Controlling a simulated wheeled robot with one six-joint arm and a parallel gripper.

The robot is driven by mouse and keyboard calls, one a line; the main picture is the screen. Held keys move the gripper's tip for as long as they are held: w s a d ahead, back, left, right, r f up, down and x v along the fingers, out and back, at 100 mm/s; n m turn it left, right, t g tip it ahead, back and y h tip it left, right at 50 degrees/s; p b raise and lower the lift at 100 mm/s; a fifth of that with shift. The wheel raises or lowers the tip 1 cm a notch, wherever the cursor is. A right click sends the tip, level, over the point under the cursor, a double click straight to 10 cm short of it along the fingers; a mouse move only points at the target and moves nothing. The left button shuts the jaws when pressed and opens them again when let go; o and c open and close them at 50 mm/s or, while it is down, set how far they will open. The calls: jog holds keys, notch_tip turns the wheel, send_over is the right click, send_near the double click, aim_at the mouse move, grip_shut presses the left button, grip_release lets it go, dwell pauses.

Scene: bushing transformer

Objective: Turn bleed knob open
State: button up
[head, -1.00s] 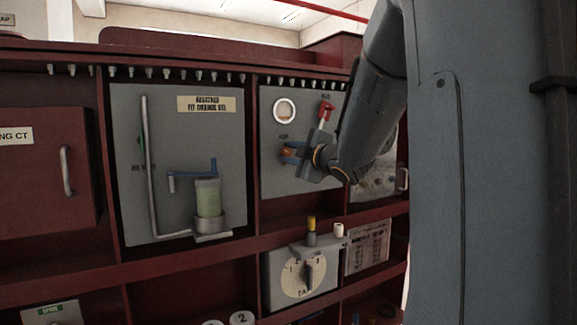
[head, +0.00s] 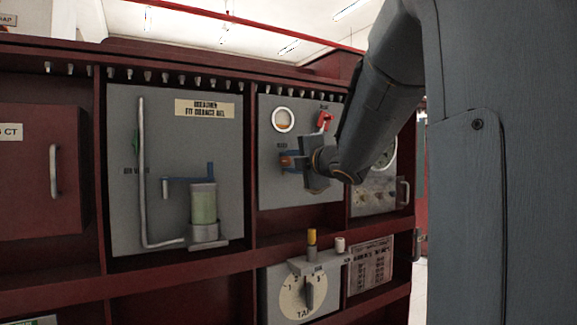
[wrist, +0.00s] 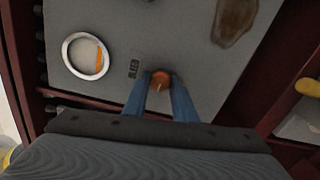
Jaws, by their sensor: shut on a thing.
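The bleed knob (wrist: 161,78) is a small round orange-brown knob on a grey panel, with a dark label beside it in the wrist view. In the head view the knob (head: 286,161) shows at the left end of my gripper, partly hidden by it. My gripper (wrist: 160,84) has two blue fingers, one on each side of the knob, with their tips shut on it. In the head view my gripper (head: 291,160) reaches the panel from the right, below the round gauge.
A round white-rimmed gauge (head: 283,119) and a red-handled valve (head: 324,121) sit above the knob on the panel. A breather with a green canister (head: 203,204) is to the left. A tap dial box (head: 303,291) is below. Dark red shelf frames border the panel.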

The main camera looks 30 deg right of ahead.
dwell(0.3)
jog(key=o, duration=1)
jog(key=shift+a, duration=0.1)
jog(key=shift+o, duration=0.2)
jog(key=s, duration=0.7)
jog(key=shift+s, duration=0.4)
